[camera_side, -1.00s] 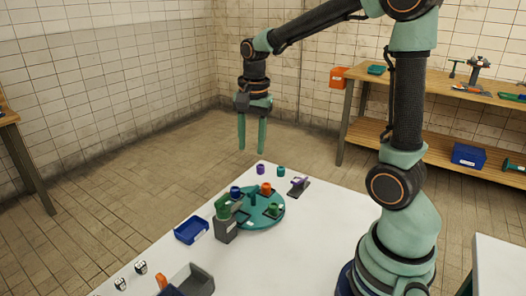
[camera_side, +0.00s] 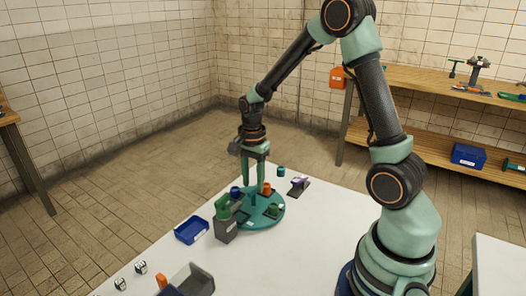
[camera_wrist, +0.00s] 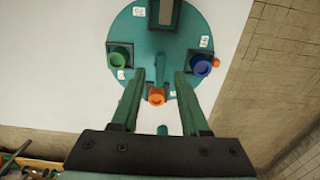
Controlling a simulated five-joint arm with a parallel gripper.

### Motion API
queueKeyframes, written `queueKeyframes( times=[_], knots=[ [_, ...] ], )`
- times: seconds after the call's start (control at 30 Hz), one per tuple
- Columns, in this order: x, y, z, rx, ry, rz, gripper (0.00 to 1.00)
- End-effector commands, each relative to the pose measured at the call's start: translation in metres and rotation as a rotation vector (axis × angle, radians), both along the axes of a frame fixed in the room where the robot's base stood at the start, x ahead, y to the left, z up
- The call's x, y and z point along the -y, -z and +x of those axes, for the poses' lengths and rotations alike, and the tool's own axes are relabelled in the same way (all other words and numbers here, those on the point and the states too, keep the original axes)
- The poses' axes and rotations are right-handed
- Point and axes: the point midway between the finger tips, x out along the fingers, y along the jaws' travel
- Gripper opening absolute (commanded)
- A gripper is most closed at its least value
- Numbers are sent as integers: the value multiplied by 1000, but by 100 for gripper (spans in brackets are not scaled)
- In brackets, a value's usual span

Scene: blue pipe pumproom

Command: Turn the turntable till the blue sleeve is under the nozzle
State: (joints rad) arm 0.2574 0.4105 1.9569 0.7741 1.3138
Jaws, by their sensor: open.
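The teal turntable (camera_side: 265,221) lies on the white table, with its disc also in the wrist view (camera_wrist: 183,28). The blue sleeve (camera_side: 235,190) sits near its rim, at the right in the wrist view (camera_wrist: 202,65). An orange piece (camera_wrist: 156,96) and a green piece (camera_wrist: 118,58) sit elsewhere on the rim. The nozzle stand (camera_side: 226,231), grey with a green top, overhangs the rim at the top of the wrist view; the blue sleeve is apart from it. My gripper (camera_side: 253,188) is open above the disc, its fingers either side of the upright centre post (camera_wrist: 160,68). Contact is unclear.
A blue tray (camera_side: 191,231) and a grey bin (camera_side: 194,279) stand on the table left of and before the turntable. A teal cylinder (camera_side: 281,171) and a purple piece on a dark plate (camera_side: 299,184) stand behind it. The table's right side is clear.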

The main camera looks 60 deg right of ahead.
Motion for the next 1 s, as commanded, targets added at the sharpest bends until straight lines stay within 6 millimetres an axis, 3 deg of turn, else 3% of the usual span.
queueKeyframes(
  times=[0.17, 0.47, 0.57, 0.6, 1.0],
  knots=[
    [0, 13, -1, -2, 0, 0, 45],
    [0, 14, 0, 0, 0, 0, 45],
    [0, 14, 0, 0, 0, 0, 7],
    [0, 14, 0, 0, 0, 0, 0],
    [0, 13, 0, -1, 0, 0, 0]
  ],
)
